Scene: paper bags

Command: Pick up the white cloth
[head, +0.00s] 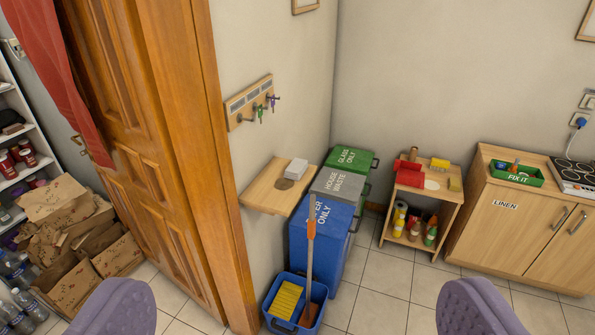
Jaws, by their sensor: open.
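My gripper (297,302) is open, its two purple-grey fingers wide apart at the bottom edge, with nothing held. I cannot pick out a white cloth for certain. A small pale block-like thing (297,168) lies on the wooden wall shelf (262,197), beside a flat brown round thing (284,184). A flat whitish patch (432,184) lies on top of the small wooden cart (450,198); it is too small to tell what it is. Both places are well beyond my fingers.
Blue, grey and green bins (322,238) stand along the wall. A blue bucket (293,325) holds yellow and brown things. Paper bags (75,290) and bottles (18,270) are at left, past a wooden door (150,170). A linen cabinet (530,225) is right. Tiled floor (380,300) is clear.

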